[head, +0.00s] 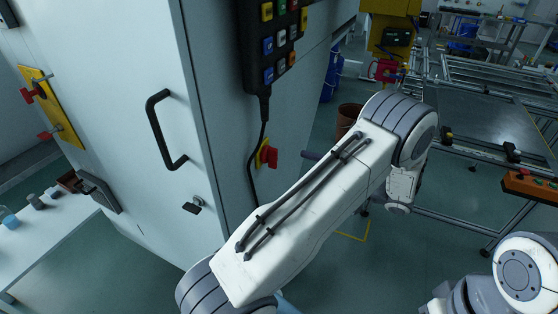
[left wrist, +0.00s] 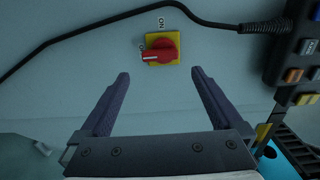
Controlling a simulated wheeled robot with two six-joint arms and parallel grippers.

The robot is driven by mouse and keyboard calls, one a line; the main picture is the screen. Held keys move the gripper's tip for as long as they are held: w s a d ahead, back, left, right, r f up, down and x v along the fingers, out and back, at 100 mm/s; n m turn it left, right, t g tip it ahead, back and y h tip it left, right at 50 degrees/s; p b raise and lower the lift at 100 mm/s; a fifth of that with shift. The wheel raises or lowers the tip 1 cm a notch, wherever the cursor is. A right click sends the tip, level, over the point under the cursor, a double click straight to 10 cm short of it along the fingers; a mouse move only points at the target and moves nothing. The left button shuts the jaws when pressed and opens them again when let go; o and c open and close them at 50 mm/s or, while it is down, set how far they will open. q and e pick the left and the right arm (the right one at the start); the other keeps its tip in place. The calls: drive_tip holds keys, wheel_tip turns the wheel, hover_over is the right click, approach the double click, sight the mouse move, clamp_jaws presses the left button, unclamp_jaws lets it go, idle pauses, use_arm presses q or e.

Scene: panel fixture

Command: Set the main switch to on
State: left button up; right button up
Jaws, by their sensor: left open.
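The main switch (head: 267,153) is a red knob on a yellow plate on the cabinet's side face. In the left wrist view the red knob (left wrist: 158,51) lies across the plate, with its white-marked end pointing left toward an "O" mark. The "ON" label is above the plate in that view. My left gripper (left wrist: 160,74) is open and empty, its two dark fingers apart on either side below the switch, not touching it. In the head view my left arm hides most of this gripper. My right gripper is out of view.
A button pendant (head: 275,45) hangs above the switch, and its black cable (head: 253,160) runs down beside the plate. The cabinet front has a black handle (head: 161,130) and a small latch (head: 193,205). A yellow panel (head: 52,108) with red handles is at left.

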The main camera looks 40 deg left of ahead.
sight(277, 160)
use_arm(q)
drive_tip(key=p+x, duration=0.1)
drive_tip(key=x, duration=0.8)
drive_tip(key=shift+s+p, duration=0.1)
drive_tip(key=shift+p, duration=0.2)
drive_tip(key=c, duration=1.2)
